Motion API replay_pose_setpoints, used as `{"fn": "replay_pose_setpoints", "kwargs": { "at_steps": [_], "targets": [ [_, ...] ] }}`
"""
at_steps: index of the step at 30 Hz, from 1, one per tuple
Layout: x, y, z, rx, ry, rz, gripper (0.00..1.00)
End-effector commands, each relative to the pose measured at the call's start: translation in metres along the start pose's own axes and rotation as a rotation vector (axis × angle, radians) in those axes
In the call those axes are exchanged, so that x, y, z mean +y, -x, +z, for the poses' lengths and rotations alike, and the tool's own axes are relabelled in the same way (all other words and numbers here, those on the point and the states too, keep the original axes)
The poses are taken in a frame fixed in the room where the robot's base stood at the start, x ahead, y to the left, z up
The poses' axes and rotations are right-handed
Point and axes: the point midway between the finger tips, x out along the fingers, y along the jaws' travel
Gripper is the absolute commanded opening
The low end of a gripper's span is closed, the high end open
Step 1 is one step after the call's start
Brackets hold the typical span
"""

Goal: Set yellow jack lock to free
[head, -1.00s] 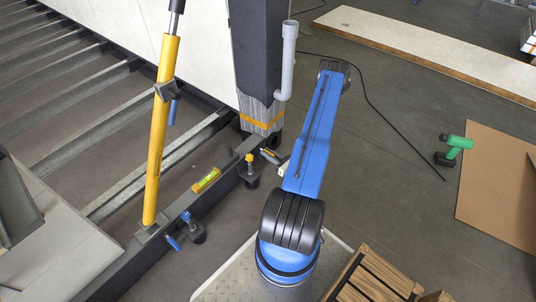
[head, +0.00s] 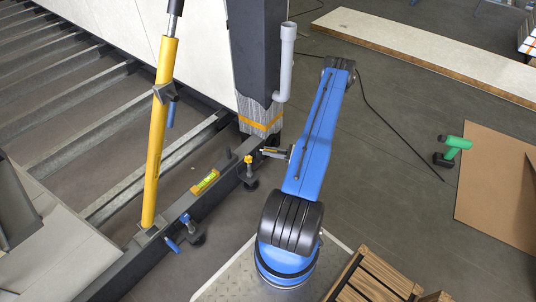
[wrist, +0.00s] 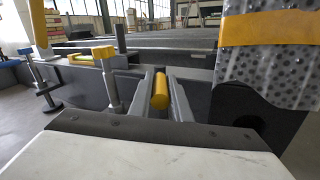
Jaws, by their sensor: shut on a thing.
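The yellow-topped jack (head: 249,160) stands against the dark beam, its round foot on the floor. In the wrist view its yellow knob (wrist: 104,52) and threaded post are left of my fingers, apart from them. My gripper (wrist: 160,95) is shut on a yellow lock handle (wrist: 160,90), a short bar between its two grey fingers in front of the beam. In the head view my gripper (head: 271,151) is small beside the beam, right of the yellow knob, and the handle is hard to make out. The lock's setting cannot be read.
A blue-handled jack (head: 186,229) stands further along the beam (head: 133,262), and a spirit level (head: 205,182) lies on it. A yellow prop (head: 155,140) leans over the beam. A wrapped column foot (wrist: 268,55) is close on the right of my gripper.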

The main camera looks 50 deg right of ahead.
Motion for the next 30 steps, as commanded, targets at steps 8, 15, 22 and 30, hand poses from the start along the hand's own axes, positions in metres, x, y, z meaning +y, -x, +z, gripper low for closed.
{"fn": "replay_pose_setpoints", "kwargs": {
  "at_steps": [8,15,22,30],
  "targets": [
    [-0.017,-0.003,0.002,0.053,0.004,0.257,0.0],
    [-0.027,-0.006,0.004,0.091,0.003,0.448,0.0],
    [-0.033,-0.01,0.005,0.116,0.001,0.575,0.0],
    [-0.036,-0.013,0.006,0.129,0.001,0.646,0.0]
  ]
}}
